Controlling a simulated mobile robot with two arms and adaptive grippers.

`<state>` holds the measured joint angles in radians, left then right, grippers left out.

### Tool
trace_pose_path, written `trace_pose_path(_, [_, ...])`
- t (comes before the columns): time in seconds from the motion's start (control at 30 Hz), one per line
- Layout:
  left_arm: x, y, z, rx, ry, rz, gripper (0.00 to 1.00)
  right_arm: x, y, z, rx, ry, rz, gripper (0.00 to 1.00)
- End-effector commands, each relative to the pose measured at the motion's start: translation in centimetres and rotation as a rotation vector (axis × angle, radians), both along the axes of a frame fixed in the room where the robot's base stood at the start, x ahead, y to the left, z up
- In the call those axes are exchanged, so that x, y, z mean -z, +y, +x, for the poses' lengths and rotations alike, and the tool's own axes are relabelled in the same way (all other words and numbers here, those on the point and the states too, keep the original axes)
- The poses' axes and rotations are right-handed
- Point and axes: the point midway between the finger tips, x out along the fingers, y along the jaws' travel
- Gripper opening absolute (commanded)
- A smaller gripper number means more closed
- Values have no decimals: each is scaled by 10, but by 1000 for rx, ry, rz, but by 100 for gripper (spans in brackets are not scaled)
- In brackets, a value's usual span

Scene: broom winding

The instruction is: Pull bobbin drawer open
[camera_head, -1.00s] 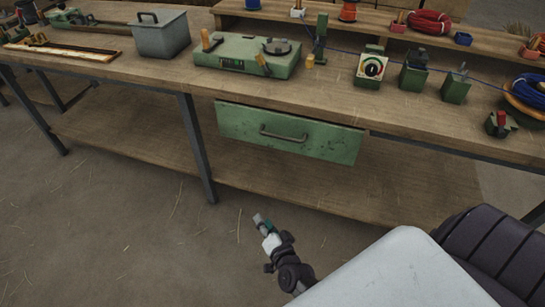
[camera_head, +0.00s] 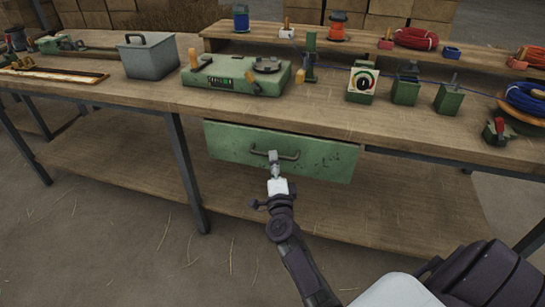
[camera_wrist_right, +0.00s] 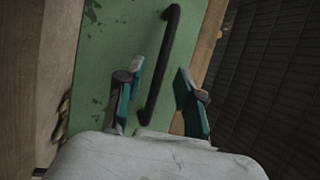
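The bobbin drawer (camera_head: 325,163) is a worn green front under the workbench top, and it looks closed. Its dark bar handle (camera_head: 290,155) runs across the middle of the front. In the right wrist view, my right gripper (camera_wrist_right: 160,76) is open, with one finger on each side of the dark handle (camera_wrist_right: 166,60) as seen in the picture. Whether the fingers touch the handle or stop short of it is unclear. My left gripper is in neither view.
The wooden workbench (camera_head: 160,100) holds a grey lidded box (camera_head: 149,57), a green winding machine (camera_head: 235,75), a dial box (camera_head: 362,82) and wire coils (camera_head: 525,97). A lower shelf (camera_head: 400,205) runs below the drawer. A bench leg (camera_head: 184,165) stands left of it.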

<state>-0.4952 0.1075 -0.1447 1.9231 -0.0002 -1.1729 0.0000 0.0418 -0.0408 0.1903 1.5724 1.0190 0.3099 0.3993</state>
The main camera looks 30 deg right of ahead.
Motion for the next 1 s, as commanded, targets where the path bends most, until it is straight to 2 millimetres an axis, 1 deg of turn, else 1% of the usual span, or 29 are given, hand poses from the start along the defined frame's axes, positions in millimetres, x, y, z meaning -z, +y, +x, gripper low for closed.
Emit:
trace_pose_path(0.03, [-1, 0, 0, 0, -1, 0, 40, -1, -4, 7, 0, -1, -2, 37])
trace_pose_path(0.1, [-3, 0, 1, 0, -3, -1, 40, -2, -7, 14, 0, 0, -1, 37])
trace_pose_path(0.2, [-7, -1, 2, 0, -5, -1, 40, -4, -10, 21, 0, 0, -1, 37])
trace_pose_path(0.53, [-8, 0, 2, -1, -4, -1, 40, -4, -12, 24, -1, 1, -1, 37])
trace_pose_path(0.57, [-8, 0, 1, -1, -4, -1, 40, -4, -12, 24, -1, 1, -1, 36])
trace_pose_path(0.6, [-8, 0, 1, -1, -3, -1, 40, -4, -12, 24, -1, 1, -1, 29])
trace_pose_path(0.77, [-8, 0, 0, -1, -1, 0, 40, -4, -12, 23, -1, 1, -1, 2])
trace_pose_path(0.8, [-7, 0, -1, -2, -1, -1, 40, -4, -12, 23, -1, 1, -1, 0])
trace_pose_path(1.0, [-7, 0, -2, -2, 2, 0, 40, -4, -12, 23, -1, 2, -1, 0])
